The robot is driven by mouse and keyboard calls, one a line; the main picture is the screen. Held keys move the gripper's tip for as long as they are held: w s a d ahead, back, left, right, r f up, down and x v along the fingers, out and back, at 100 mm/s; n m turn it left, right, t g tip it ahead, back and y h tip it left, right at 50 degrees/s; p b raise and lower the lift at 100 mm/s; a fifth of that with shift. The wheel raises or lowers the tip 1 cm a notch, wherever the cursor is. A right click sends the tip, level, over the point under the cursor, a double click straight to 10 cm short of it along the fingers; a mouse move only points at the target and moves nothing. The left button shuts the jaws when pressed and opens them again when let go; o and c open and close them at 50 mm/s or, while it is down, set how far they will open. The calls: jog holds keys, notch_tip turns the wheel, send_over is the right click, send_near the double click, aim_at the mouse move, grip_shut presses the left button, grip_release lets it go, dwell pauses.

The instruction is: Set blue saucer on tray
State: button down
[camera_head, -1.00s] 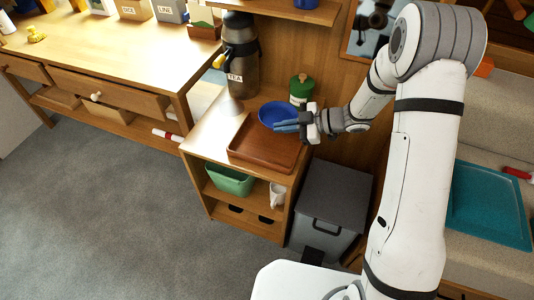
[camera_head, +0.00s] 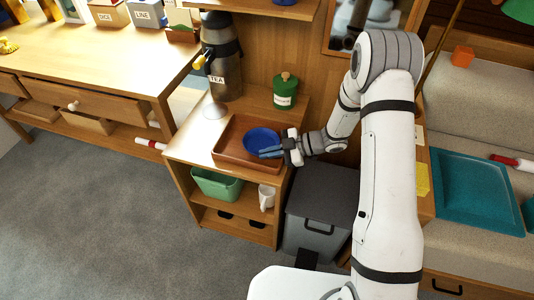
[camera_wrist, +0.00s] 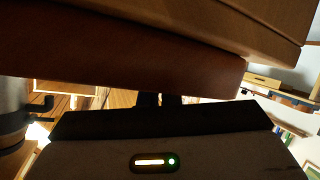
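The blue saucer (camera_head: 262,138) is over the brown wooden tray (camera_head: 228,155), toward its right and back part, and looks roughly level. I cannot tell whether it rests on the tray floor or hangs just above it. My gripper (camera_head: 271,152) reaches in from the right with its fingers at the saucer's near right rim, shut on it. In the wrist view the tray's reddish-brown side (camera_wrist: 120,55) fills the upper part and hides the fingertips. The saucer does not show there.
The tray sits on a small wooden cabinet (camera_head: 190,143). A TEA dispenser (camera_head: 224,80) and a green canister (camera_head: 285,92) stand behind it. A green bin (camera_head: 217,185) and a white mug (camera_head: 266,196) are on the shelf below. A grey bin (camera_head: 317,210) stands at right.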

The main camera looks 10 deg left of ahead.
jog(key=c, duration=1.9)
grip_release()
jog(key=shift+c, duration=0.2)
